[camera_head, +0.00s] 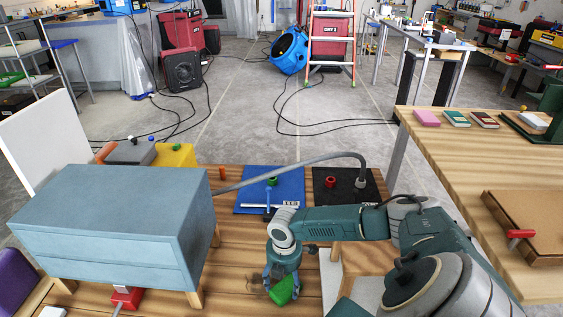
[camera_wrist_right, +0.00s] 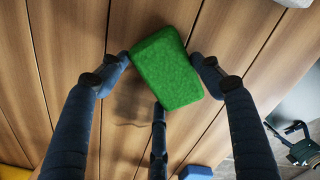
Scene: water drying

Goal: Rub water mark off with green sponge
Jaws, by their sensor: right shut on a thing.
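The green sponge (camera_head: 284,291) is in my right gripper (camera_head: 281,282), over the wooden plank surface (camera_head: 235,270) at the front middle of the head view. In the right wrist view the sponge (camera_wrist_right: 168,68) is tilted between the dark fingers of the right gripper (camera_wrist_right: 165,75), which are closed around it. I cannot tell whether the sponge touches the planks. A faint darker patch (camera_wrist_right: 128,108) lies on the planks beside the sponge; I cannot tell if it is the water mark or a shadow. My left gripper is not in view.
A blue-grey cabinet (camera_head: 110,220) stands left of the gripper. Behind are a blue mat (camera_head: 285,178) and a black mat (camera_head: 330,180) with small items. A grey hose (camera_head: 290,172) arches over them. A wooden workbench (camera_head: 450,160) is at the right.

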